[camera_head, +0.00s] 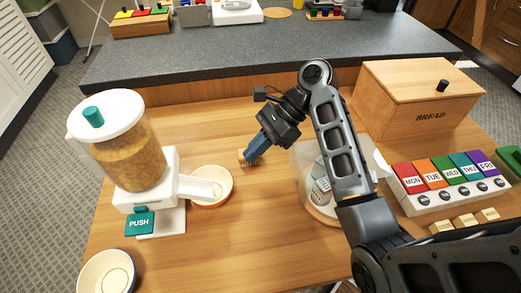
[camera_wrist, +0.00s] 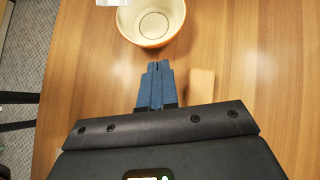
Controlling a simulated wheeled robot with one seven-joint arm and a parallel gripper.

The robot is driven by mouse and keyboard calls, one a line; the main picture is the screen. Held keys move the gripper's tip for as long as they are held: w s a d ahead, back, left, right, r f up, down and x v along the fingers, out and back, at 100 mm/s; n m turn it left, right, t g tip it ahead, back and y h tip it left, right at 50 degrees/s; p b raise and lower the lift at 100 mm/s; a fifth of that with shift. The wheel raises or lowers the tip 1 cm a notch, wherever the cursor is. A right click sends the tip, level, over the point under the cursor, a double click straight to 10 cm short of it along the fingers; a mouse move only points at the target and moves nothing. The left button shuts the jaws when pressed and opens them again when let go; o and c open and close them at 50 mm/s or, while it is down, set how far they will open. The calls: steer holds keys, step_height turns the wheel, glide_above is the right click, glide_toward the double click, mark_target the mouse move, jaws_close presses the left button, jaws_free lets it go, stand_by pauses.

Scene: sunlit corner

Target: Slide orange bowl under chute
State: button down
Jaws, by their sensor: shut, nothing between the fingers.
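The orange bowl (camera_head: 222,188), pale inside with an orange outside, stands on the wooden table at the mouth of the dispenser's white chute (camera_head: 198,186). The chute's end overlaps the bowl's left part in the head view. In the wrist view the bowl (camera_wrist: 155,27) is at the top, and a white piece (camera_wrist: 112,2) shows at its upper left rim. My gripper (camera_head: 247,159) is shut and empty, its blue fingers pointing down to the right of the bowl. In the wrist view the fingertips (camera_wrist: 158,66) are just short of the bowl, with a small gap visible.
A small wooden block (camera_wrist: 202,85) lies beside my fingers. The dispenser (camera_head: 130,155) with a teal PUSH lever stands left. Another bowl (camera_head: 107,275) is at front left. A clear container (camera_head: 312,180) with bottles, a bread box (camera_head: 415,105) and a pill organizer (camera_head: 445,182) are right.

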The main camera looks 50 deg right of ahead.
mark_target(229, 178)
steer(key=x, duration=0.5)
